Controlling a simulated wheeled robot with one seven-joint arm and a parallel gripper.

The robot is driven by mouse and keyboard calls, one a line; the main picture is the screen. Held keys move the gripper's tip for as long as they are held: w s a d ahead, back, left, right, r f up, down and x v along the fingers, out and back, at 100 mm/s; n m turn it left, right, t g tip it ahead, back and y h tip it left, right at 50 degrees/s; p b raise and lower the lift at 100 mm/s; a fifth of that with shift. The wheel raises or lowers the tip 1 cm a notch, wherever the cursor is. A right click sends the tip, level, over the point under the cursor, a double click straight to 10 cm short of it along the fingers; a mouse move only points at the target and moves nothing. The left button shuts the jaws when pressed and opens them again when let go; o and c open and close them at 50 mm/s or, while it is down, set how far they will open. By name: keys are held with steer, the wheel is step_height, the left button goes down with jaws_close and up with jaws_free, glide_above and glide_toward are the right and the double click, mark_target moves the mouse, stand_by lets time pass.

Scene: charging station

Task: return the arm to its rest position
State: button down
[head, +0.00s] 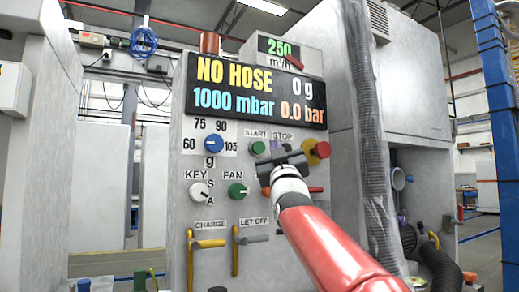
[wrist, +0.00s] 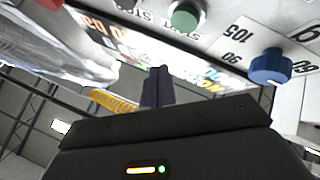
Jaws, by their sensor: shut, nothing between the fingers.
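My arm, red with a white wrist, reaches up from the lower right of the head view to the charging station's panel (head: 215,262). My dark gripper (head: 283,160) is in front of the panel, just below the start and stop buttons, and hides part of that area. In the wrist view my gripper (wrist: 160,72) shows its fingers together with nothing held. I cannot tell from these views whether it touches the panel.
Yellow levers (head: 236,250) sit below. A wrapped column (head: 370,150) stands at right. The display (head: 256,92) reads NO HOSE.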

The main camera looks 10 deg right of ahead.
stand_by(0.3)
steer(key=s+a+f+g+p, duration=0.15)
steer(key=s+f+g, duration=0.25)
steer(key=f, duration=0.5)
steer(key=s+a+f+g, duration=0.3)
steer(key=f+g, duration=0.2)
steer(key=f, duration=0.4)
steer(key=s+d+f+m+g+p, duration=0.1)
steer(key=s+f+g, duration=0.5)
steer(key=s+f, duration=0.8)
steer(key=s+d+f+m+g+p, duration=0.1)
steer(key=s+f+g, duration=0.5)
steer(key=s+f, duration=0.9)
step_height(320, 180, down, 4)
steer(key=shift+d+r+m, duration=0.1)
steer(key=shift+d+m, duration=0.8)
steer(key=shift+d, duration=0.15)
